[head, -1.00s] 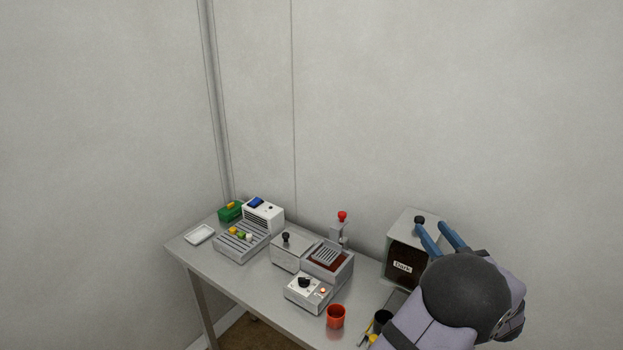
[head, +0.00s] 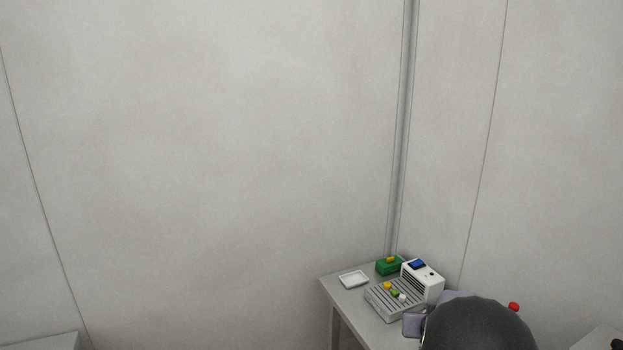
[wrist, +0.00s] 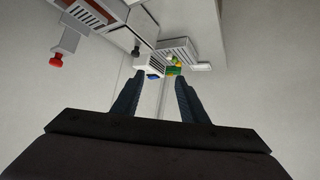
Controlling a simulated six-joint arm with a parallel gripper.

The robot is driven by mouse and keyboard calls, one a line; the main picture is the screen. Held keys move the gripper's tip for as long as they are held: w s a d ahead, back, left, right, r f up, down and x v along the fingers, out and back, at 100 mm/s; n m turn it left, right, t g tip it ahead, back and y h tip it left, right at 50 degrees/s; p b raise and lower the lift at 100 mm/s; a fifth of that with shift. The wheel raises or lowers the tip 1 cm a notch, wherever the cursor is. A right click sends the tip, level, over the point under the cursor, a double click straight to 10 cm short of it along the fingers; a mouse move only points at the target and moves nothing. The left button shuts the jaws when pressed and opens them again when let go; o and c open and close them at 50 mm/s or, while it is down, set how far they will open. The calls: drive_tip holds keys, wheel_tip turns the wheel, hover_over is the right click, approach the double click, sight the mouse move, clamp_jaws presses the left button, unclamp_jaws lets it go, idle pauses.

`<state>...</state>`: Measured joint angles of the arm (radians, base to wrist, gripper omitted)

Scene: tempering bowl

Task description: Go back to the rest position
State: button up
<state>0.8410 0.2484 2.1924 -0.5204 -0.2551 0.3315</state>
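My gripper (wrist: 159,82) shows in the wrist view with its two dark blue fingers well apart and nothing between them. It is open and empty, held in the air clear of the bench. In the head view only a dark round part of my arm shows at the bottom right. The fingers are out of sight there.
The steel bench (head: 346,300) stands in the corner, with a white dish (head: 353,279), a green box (head: 388,266), a white unit with a blue top (head: 424,281) and a slotted rack (head: 391,306). A red knob (head: 514,307) shows behind my arm. Pale walls surround it.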

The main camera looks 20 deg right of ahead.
drive_tip(key=s+a+f+n+g+y, duration=0.2)
drive_tip(key=a+f, duration=0.1)
drive_tip(key=a, duration=0.9)
drive_tip(key=s+a+f+n+g+y, duration=0.1)
drive_tip(key=a+f+n+g+y, duration=0.15)
drive_tip(key=a, duration=0.85)
drive_tip(key=s+a+f+n+g+y, duration=0.2)
drive_tip(key=s+a+g, duration=0.1)
drive_tip(key=s+a, duration=0.9)
drive_tip(key=shift+s+a+f+g, duration=0.35)
drive_tip(key=shift+a, duration=0.75)
drive_tip(key=shift+n, duration=0.25)
